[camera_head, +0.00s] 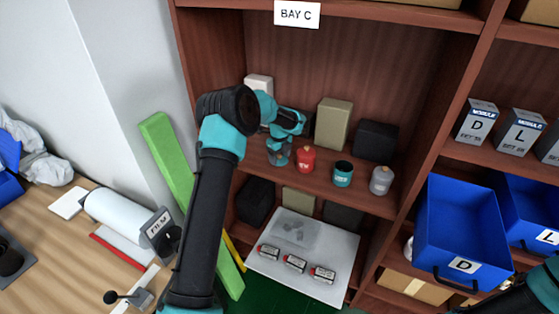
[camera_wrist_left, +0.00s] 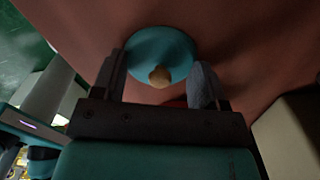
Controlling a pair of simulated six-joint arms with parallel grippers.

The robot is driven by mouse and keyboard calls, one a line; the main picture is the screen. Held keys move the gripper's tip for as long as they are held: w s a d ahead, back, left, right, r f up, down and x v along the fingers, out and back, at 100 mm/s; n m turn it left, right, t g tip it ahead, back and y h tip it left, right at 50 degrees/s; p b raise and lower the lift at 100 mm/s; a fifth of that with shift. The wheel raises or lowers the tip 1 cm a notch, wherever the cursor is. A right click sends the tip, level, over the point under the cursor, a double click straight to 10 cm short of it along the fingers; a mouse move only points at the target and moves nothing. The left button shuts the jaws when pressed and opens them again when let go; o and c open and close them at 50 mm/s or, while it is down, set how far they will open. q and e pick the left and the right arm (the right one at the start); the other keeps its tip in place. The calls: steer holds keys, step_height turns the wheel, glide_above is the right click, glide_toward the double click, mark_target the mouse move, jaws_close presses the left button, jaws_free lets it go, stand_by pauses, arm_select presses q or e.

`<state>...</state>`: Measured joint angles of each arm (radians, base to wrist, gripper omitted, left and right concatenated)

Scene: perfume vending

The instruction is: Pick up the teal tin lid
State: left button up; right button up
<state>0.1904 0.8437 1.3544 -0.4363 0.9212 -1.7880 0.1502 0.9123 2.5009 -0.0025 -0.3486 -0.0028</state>
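The teal tin lid (camera_wrist_left: 160,52), a round disc with a tan knob, shows in the left wrist view against the brown shelf surface. My left gripper (camera_wrist_left: 160,78) is open, with one finger on each side of the knob and gaps between the knob and both fingers. In the head view my left gripper (camera_head: 279,157) is over the left part of the middle shelf, and I cannot make out the lid there. My right gripper is not visible.
A red container (camera_head: 305,160) stands close right of my left gripper, with a grey one (camera_head: 381,180) farther right. Boxes (camera_head: 334,122) stand behind. A blue bin (camera_head: 460,225) is at right.

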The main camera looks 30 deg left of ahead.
mark_target(280, 160)
arm_select(q)
steer(key=shift+f, duration=0.1)
steer(key=c, duration=0.5)
steer(key=shift+c, duration=0.2)
steer(key=shift+r, duration=0.45)
steer(key=c, duration=0.4)
steer(key=shift+s+d+r, duration=0.15)
steer(key=shift+s+r, duration=0.1)
steer(key=shift+r, duration=0.45)
steer(key=shift+s+d+r, duration=0.1)
steer(key=shift+s+r, duration=0.1)
steer(key=shift+r, duration=0.45)
jaws_close()
steer(key=s+d+r, duration=0.1)
steer(key=s+d, duration=0.6)
steer(key=s, duration=0.5)
steer(key=shift+s+d+r, duration=0.25)
steer(key=shift+s+d, duration=0.15)
